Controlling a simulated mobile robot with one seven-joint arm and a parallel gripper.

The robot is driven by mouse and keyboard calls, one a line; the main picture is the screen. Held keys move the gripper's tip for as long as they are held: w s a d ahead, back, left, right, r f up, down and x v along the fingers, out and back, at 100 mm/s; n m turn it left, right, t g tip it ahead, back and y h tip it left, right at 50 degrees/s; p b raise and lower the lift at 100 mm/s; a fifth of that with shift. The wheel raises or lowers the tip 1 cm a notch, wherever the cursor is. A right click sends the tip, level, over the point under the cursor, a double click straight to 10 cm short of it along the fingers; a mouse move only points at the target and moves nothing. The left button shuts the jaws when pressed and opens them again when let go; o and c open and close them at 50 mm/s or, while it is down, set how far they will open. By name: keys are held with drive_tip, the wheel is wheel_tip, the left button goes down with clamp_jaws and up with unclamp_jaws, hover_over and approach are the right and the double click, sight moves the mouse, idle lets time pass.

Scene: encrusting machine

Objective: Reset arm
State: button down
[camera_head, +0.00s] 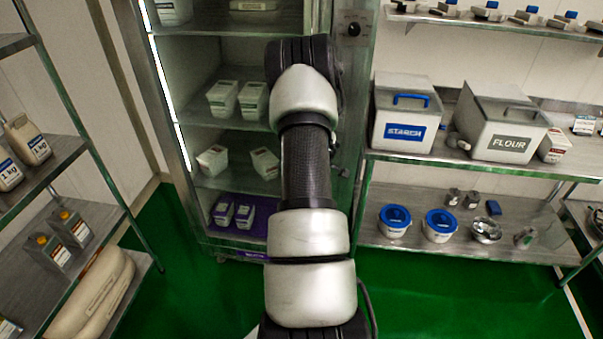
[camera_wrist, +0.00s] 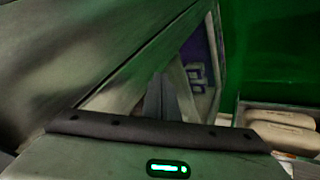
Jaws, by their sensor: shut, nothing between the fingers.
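My arm stands upright in the middle of the head view, in front of a glass-fronted cabinet (camera_head: 237,170). Its upper end is bent away, and my gripper is hidden behind it there. In the wrist view the dark fingers of my gripper (camera_wrist: 163,97) come together beyond the palm edge. They are shut, with nothing seen between them. A large blurred grey-green surface fills the upper left of the wrist view; I cannot tell what it is.
At the right, a rack holds a starch bin (camera_head: 405,112), a flour bin (camera_head: 500,122) and blue-lidded tubs (camera_head: 440,226).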

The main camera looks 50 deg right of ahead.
drive_tip(key=s+d+p+v, duration=0.1)
drive_tip(key=v, duration=0.8)
drive_tip(key=shift+s+r, duration=0.3)
